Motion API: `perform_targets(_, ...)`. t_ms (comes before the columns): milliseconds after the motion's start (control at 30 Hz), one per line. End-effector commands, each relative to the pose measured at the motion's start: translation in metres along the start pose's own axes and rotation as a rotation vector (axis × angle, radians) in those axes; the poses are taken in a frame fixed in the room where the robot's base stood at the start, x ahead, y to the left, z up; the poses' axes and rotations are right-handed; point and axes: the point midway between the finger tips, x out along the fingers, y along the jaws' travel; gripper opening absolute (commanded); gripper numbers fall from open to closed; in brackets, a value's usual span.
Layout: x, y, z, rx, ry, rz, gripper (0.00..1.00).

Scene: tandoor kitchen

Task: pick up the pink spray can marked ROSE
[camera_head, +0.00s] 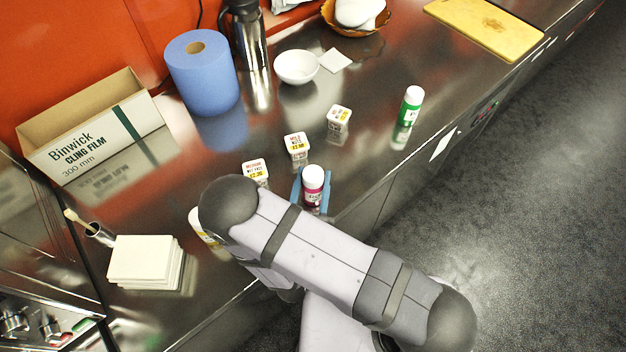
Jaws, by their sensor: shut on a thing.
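The pink spray can (312,188) with a white cap stands near the front edge of the steel counter, just past my arm in the head view. Its label is too small to read fully. My gripper (311,192) has blue fingers on either side of the can and is shut on it. The can looks upright. My arm hides part of the gripper, and I cannot tell whether the can's base touches the counter.
Small labelled tubs (296,147) stand just behind the can. A green can (408,106) stands to the right. A blue paper roll (202,73), a white bowl (296,67) and a cling film box (91,126) are farther back. White tiles (146,261) are stacked at left.

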Motion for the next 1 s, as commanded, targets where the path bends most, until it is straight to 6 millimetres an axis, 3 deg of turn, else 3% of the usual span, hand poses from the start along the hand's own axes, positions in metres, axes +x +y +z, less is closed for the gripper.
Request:
perform_targets(400, -0.003, -0.002, -0.035, 0.000, 0.001, -0.004, 0.15)
perform_targets(1000, -0.116, -0.002, -0.032, 0.001, 0.002, -0.009, 0.15)
